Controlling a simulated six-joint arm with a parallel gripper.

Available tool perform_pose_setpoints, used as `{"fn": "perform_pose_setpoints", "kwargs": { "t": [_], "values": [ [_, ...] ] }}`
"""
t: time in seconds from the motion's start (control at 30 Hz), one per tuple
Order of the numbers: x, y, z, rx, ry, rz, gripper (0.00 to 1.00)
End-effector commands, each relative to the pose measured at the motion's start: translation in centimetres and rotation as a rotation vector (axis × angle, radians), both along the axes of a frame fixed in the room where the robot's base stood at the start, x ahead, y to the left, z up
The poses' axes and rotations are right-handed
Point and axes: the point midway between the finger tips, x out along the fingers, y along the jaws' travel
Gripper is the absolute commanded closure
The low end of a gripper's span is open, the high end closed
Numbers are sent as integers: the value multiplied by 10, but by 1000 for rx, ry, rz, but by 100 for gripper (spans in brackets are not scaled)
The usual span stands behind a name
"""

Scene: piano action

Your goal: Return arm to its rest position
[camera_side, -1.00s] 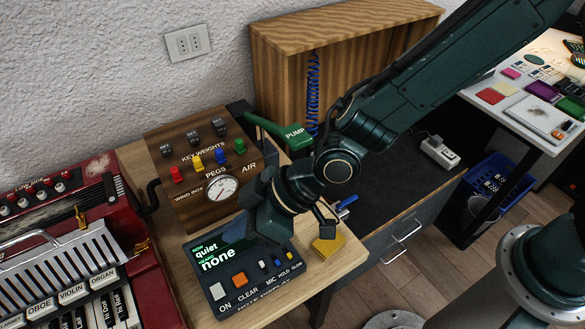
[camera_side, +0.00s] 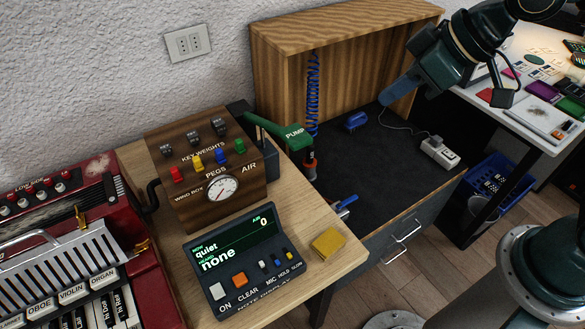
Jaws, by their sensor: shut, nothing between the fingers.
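My gripper (camera_side: 388,98) is at the upper right, raised over the dark cabinet top (camera_side: 385,165) and in front of the wooden panel's right end. Its blue-grey fingers point down and to the left. They look shut and hold nothing. My dark green arm reaches in from the top right corner. The note display (camera_side: 222,262) is fully uncovered on the wooden desk, with "quiet" and "none" on its screen. The gripper is well apart from it.
A wooden box with a gauge (camera_side: 221,188), a green pump lever (camera_side: 290,134) and a yellow block (camera_side: 328,242) stand on the desk. A red accordion (camera_side: 150,285) is at left. A blue item (camera_side: 355,121) and a white power strip (camera_side: 438,151) lie on the cabinet top.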

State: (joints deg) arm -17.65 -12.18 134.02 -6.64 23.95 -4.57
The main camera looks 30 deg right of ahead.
Motion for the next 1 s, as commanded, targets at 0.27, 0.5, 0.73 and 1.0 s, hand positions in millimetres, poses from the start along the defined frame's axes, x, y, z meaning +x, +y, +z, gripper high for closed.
{"fn": "perform_pose_setpoints", "kwargs": {
  "t": [0.27, 0.5, 0.73, 1.0],
  "values": [
    [-48, -65, 21, -29, 31, -184, 100],
    [-97, -107, 27, -40, 68, -343, 100],
    [-132, -127, 26, -42, 96, -447, 100],
    [-141, -131, 24, -42, 106, -474, 100]
  ]
}}
